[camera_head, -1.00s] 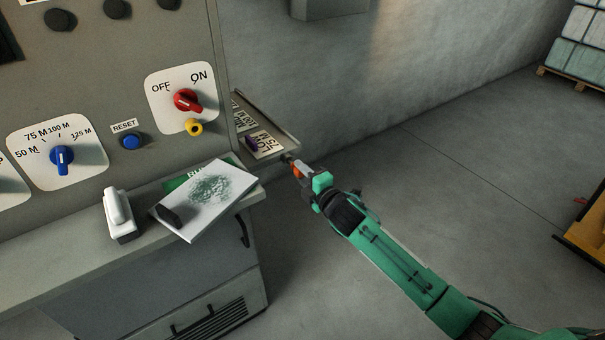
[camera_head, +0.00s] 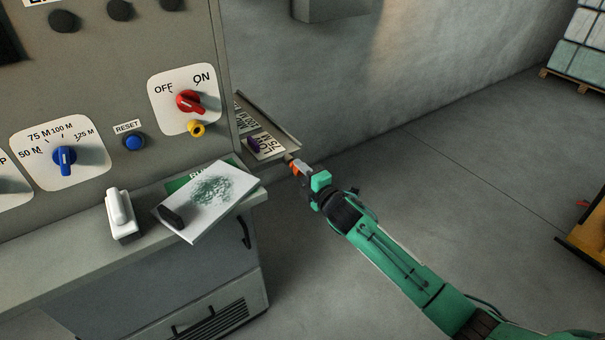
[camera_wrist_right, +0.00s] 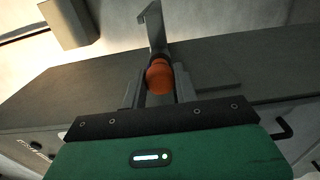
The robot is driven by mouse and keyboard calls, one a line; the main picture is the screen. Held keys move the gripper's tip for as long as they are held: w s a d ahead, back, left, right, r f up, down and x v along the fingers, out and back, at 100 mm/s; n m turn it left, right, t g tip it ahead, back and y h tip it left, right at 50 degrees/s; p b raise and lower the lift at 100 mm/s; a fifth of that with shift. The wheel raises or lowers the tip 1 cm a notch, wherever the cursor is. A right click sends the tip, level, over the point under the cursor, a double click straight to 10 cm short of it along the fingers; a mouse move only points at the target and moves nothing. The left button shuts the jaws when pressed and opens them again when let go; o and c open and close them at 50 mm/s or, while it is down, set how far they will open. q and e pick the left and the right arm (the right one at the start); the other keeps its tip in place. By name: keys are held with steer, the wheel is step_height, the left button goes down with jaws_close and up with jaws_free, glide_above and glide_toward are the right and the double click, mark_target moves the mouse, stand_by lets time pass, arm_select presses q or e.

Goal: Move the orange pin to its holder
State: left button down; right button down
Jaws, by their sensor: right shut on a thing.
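My right gripper (camera_head: 298,168) comes in from the lower right and is at the right end of the side shelf, beside the cabinet. It is shut on the orange pin (camera_head: 296,167). In the right wrist view the pin's round orange head (camera_wrist_right: 159,76) sits between the two dark fingers, with a grey bracket-like piece (camera_wrist_right: 154,28) just beyond it. The pin's far end is hidden. A labelled side shelf (camera_head: 270,153) carries a purple pin (camera_head: 254,145). I cannot tell which part is the orange pin's holder. My left gripper is out of view.
The control panel has a red OFF/ON knob (camera_head: 188,101), a yellow ring (camera_head: 197,128), a blue reset button (camera_head: 134,143) and a blue dial (camera_head: 65,155). A white handled object (camera_head: 121,214) and a printed pad (camera_head: 208,200) lie on the counter.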

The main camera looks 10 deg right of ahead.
steer(key=shift+w, duration=0.15)
steer(key=shift+w+a, duration=0.15)
steer(key=shift+w, duration=0.1)
steer(key=c, duration=1)
jaws_free()
steer(key=shift+s, duration=0.1)
arm_select(q)
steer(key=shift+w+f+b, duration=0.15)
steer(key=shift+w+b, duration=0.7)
steer(key=shift+b, duration=0.05)
arm_select(e)
steer(key=v, duration=1.3)
steer(key=shift+s, duration=0.3)
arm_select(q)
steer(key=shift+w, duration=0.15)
